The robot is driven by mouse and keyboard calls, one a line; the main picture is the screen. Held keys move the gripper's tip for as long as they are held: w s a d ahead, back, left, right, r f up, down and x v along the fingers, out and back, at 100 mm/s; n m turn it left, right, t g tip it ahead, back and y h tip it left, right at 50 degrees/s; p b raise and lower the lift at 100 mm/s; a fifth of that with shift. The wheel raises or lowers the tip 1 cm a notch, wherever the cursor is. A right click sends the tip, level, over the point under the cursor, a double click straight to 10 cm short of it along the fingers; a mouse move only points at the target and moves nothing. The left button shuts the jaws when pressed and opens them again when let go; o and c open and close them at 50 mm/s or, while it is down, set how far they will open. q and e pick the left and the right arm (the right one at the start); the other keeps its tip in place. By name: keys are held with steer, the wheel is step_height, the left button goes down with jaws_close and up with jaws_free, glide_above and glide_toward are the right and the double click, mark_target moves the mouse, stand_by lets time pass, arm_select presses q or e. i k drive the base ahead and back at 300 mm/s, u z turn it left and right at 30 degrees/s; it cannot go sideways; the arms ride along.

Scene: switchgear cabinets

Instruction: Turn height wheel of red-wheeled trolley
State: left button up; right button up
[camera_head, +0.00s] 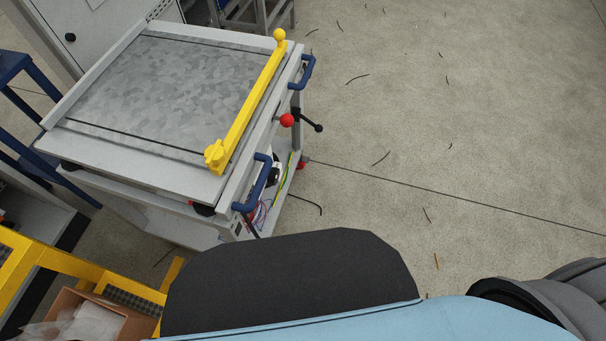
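A trolley (153,95) with a galvanized metal top stands at upper left in the head view, turned at an angle. A yellow bar (248,106) lies along its right edge, with a yellow star-shaped knob (214,155) at the near end and a yellow ball at the far end. Below that edge are a red ball knob (287,120) and a black crank lever (313,124). Small red parts show low down near the trolley's corners. I cannot tell which part is the height wheel, or whether it is hidden. Neither gripper is in view.
Blue handles (258,186) stick out from the trolley's right side. A blue frame (40,125) stands at the left. A yellow rail (75,265) and a cardboard box (95,315) are at lower left. Open concrete floor (450,130) with loose dark scraps fills the right.

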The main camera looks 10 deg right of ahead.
mark_target(273, 177)
steer(key=z, duration=1.85)
steer(key=i, duration=2.75)
steer(key=u, duration=3.35)
